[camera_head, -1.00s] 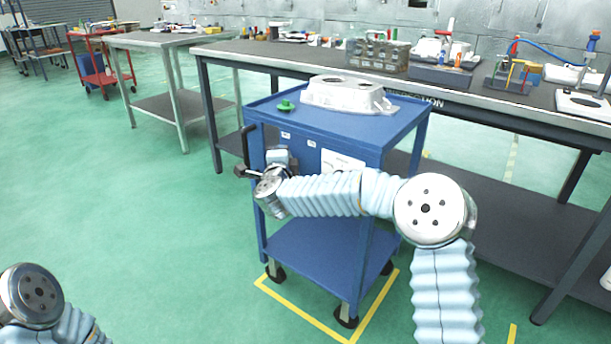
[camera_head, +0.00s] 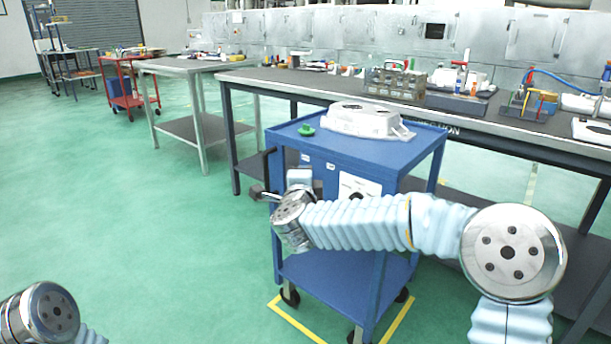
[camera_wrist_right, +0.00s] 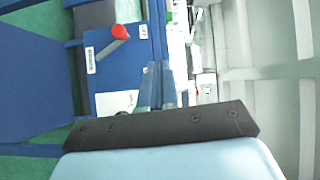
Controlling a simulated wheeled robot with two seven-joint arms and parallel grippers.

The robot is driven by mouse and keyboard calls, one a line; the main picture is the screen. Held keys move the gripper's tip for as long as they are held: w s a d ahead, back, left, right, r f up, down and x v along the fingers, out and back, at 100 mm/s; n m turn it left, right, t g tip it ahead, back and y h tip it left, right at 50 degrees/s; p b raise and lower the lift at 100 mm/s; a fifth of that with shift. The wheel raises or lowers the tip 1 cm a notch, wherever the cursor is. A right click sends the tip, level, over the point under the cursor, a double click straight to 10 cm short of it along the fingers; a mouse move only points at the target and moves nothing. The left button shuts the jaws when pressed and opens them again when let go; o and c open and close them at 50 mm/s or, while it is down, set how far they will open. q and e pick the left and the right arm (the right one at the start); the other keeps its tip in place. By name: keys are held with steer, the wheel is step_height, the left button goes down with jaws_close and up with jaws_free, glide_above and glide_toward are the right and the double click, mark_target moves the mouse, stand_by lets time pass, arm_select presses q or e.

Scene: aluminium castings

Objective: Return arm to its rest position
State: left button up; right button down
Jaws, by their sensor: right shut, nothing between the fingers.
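My right arm (camera_head: 355,222) reaches from the lower right across the front of the blue cart (camera_head: 345,155), bent at the elbow. My right gripper (camera_head: 257,193) is small and partly hidden by the wrist in the head view, close to the cart's dark handle; contact cannot be told. In the right wrist view the gripper (camera_wrist_right: 160,68) is shut and empty. A silver-white casting (camera_head: 362,121) lies on the cart's top, beside a green knob-shaped piece (camera_head: 306,130). My left arm (camera_head: 45,312) shows only a joint at the lower left; its gripper is out of view.
A long dark-topped workbench (camera_head: 300,82) with tools and racks runs behind the cart. A grey table (camera_head: 190,66) and a red cart (camera_head: 128,85) stand farther left. The green floor on the left is clear. The right wrist view shows a red-tipped item (camera_wrist_right: 120,32).

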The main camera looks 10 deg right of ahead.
steer(key=shift+s+a+r, duration=0.15)
steer(key=shift+s, duration=0.25)
steer(key=s+a+f+n+g+y, duration=0.1)
steer(key=s+f+n+g+y, duration=0.2)
steer(key=f, duration=0.9)
steer(key=s+a+f+n+g+y, duration=0.1)
steer(key=s+f+n+g+y, duration=0.3)
steer(key=f, duration=0.8)
steer(key=s+a+f+n, duration=0.15)
steer(key=f+n, duration=0.35)
steer(key=f, duration=0.6)
steer(key=s+f+n+g, duration=0.2)
steer(key=s+f, duration=0.3)
steer(key=s, duration=0.4)
steer(key=s+d+f+n+g+y, duration=0.1)
steer(key=s+f+n+g, duration=0.1)
steer(key=s+f+g, duration=0.2)
steer(key=s+f+n+g, duration=0.2)
steer(key=s+f, duration=0.5)
steer(key=s, duration=0.6)
steer(key=shift+s+d+f+n+g+y, duration=0.2)
steer(key=shift+s+n+g+y, duration=0.15)
steer(key=shift+g, duration=0.25)
